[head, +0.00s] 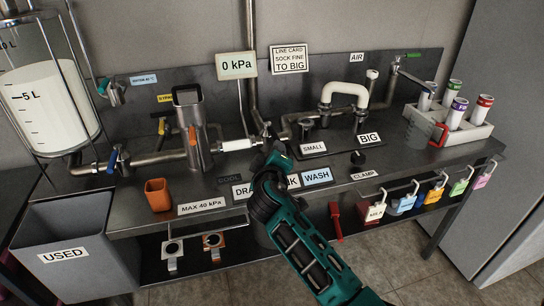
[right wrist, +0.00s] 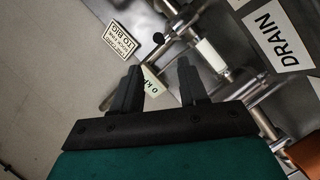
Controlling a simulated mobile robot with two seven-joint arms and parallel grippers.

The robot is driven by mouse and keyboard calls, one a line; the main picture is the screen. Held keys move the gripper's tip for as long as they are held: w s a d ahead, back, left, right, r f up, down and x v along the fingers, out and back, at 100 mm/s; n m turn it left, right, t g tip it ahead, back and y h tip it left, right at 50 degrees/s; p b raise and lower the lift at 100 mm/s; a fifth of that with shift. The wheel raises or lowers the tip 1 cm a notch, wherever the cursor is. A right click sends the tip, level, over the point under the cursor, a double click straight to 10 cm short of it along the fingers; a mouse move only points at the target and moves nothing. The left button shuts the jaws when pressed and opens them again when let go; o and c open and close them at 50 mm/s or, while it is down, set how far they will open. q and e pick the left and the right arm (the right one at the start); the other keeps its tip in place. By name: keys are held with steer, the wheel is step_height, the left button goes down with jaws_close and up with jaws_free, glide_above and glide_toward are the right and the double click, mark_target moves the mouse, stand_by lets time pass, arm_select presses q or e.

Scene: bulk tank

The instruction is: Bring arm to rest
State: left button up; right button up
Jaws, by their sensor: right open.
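My right arm (head: 305,240) comes in from the bottom of the head view and reaches up over the front of the steel bench. Its gripper (head: 269,133) is near the pipework behind the DRAIN and WASH labels. In the right wrist view the two dark fingers of this gripper (right wrist: 158,78) stand apart with nothing between them. Past them are the 0 kPa sign (right wrist: 152,84) and a pipe. The wrist partly hides a label on the bench. My left gripper is not in view.
The steel bench (head: 225,170) carries a filter housing (head: 192,125), an orange cup (head: 158,195) and a white rack (head: 462,130) of tubes. A tank (head: 48,100) and a USED bin (head: 65,250) are at left. Colored tags (head: 405,204) hang along the front edge. Floor is free at lower right.

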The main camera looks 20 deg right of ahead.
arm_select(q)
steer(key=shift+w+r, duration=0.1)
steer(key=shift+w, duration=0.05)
arm_select(e)
steer(key=s+a+f+m+g+y, duration=0.15)
steer(key=s+f+y, duration=0.35)
steer(key=s+f, duration=0.95)
steer(key=s+a+f+m+g+y, duration=0.1)
steer(key=s+f, duration=0.1)
steer(key=s, duration=0.5)
steer(key=s+a+f+m+g+y, duration=0.1)
steer(key=s+f+m+y, duration=0.1)
steer(key=s, duration=0.5)
steer(key=shift+f, duration=0.3)
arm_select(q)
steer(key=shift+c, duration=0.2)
